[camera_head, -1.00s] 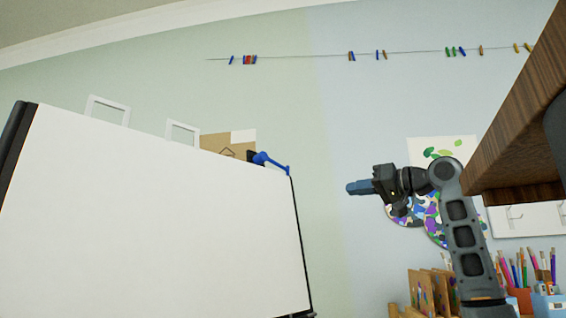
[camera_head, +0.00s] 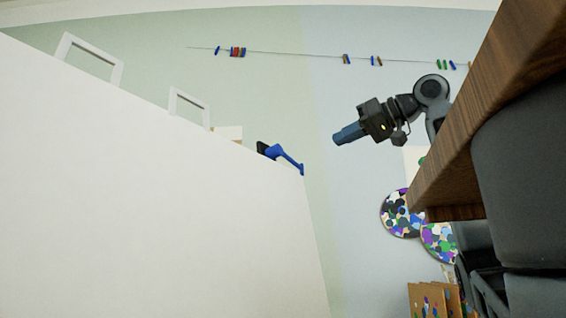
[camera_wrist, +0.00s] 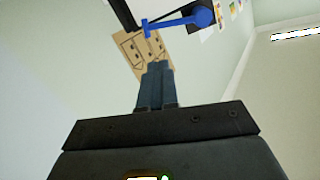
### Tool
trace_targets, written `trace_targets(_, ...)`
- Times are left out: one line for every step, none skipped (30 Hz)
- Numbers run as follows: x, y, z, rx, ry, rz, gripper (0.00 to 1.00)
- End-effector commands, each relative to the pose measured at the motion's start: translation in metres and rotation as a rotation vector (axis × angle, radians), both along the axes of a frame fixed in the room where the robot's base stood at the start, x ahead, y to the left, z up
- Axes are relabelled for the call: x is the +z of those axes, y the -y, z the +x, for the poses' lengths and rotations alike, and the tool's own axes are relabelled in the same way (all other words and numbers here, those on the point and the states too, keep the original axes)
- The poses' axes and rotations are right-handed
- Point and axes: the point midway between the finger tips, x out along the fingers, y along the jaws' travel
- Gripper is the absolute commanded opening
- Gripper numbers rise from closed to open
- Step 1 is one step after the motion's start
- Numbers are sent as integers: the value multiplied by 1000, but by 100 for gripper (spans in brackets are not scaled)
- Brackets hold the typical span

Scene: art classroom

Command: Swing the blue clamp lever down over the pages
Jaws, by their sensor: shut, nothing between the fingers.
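The blue clamp lever (camera_head: 286,156) sits at the top right corner of the large white board with pages (camera_head: 150,190), slanting down to the right from its dark mount. In the wrist view the lever (camera_wrist: 178,21) lies beyond the fingertips, its round hub at the right and a small crossbar at its left end. My gripper (camera_head: 336,138) is shut and empty, with its blue-grey fingers pointing left. It is right of the lever and slightly higher in the head view, apart from it. The shut fingers also show in the wrist view (camera_wrist: 156,70).
A brown wooden edge (camera_head: 470,130) and a dark grey body (camera_head: 525,180) fill the right side, near my arm. White frames (camera_head: 92,58) show above the board. Round colourful palettes (camera_head: 400,213) hang on the wall. Open air separates gripper and lever.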

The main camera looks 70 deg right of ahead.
Motion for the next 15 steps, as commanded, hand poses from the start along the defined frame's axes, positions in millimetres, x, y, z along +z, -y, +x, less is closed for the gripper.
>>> trace_targets(0,0,2,-1,-3,0,0)
trace_targets(0,1,3,-1,-4,0,0)
trace_targets(-1,2,7,0,-3,0,0)
trace_targets(-2,3,11,0,-4,0,0)
trace_targets(-3,5,15,0,-5,2,0)
trace_targets(-4,7,22,0,-4,1,0)
trace_targets(-6,9,27,0,-5,2,0)
trace_targets(-7,11,33,0,-5,2,0)
trace_targets(-9,14,41,0,-5,2,0)
trace_targets(-10,16,47,0,-4,3,0)
trace_targets(-11,18,54,0,-4,2,0)
trace_targets(-13,21,62,0,-4,3,0)
trace_targets(-14,23,68,1,-5,2,0)
trace_targets(-15,24,75,5,-2,3,0)
trace_targets(-17,26,82,5,-2,3,0)
